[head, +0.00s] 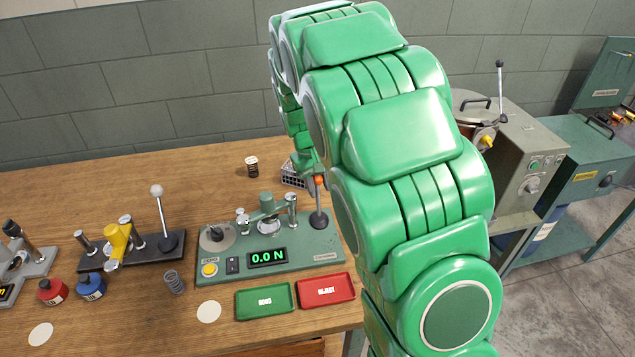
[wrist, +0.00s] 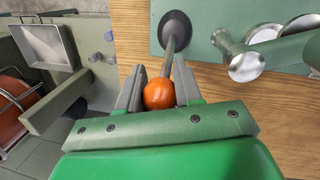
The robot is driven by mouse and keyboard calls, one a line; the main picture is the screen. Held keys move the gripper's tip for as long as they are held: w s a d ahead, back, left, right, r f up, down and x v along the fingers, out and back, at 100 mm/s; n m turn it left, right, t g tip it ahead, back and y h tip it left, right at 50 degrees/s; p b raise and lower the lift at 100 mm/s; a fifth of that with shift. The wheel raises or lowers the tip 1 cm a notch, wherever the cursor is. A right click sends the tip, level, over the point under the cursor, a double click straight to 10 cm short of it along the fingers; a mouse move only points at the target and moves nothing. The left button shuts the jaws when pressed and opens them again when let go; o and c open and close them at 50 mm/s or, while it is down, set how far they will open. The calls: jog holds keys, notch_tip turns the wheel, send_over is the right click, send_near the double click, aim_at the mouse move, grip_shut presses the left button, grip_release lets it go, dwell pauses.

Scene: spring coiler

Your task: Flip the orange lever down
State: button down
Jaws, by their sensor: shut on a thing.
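The orange lever knob (head: 318,180) tops a thin metal rod with a dark round base (head: 319,219) at the right end of the green tester (head: 262,245). In the wrist view the orange knob (wrist: 159,94) sits between my gripper's two grey fingers, and the rod (wrist: 170,55) runs up to the dark base. My gripper (wrist: 158,92) is shut on the orange knob. In the head view the lever stands about upright, and my green arm hides part of the area beside it. The tester's display reads 0.0 N.
A green tray (head: 264,301) and a red tray (head: 326,290) lie in front of the tester. A coil spring (head: 174,282) and a white disc (head: 208,312) are to the left. A black-based device with a white-knobbed lever (head: 157,190) stands farther left. A wire basket (head: 292,175) is behind.

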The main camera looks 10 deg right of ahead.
jog(key=s+t, duration=0.4)
jog(key=s, duration=0.2)
jog(key=shift+s+f, duration=0.25)
jog(key=shift+s, duration=0.05)
dwell(0.6)
dwell(0.4)
jog(key=c, duration=0.8)
grip_release()
jog(key=v, duration=0.7)
jog(key=shift+s+a+r, duration=0.1)
jog(key=shift+s+r, duration=0.1)
jog(key=shift+r, duration=0.15)
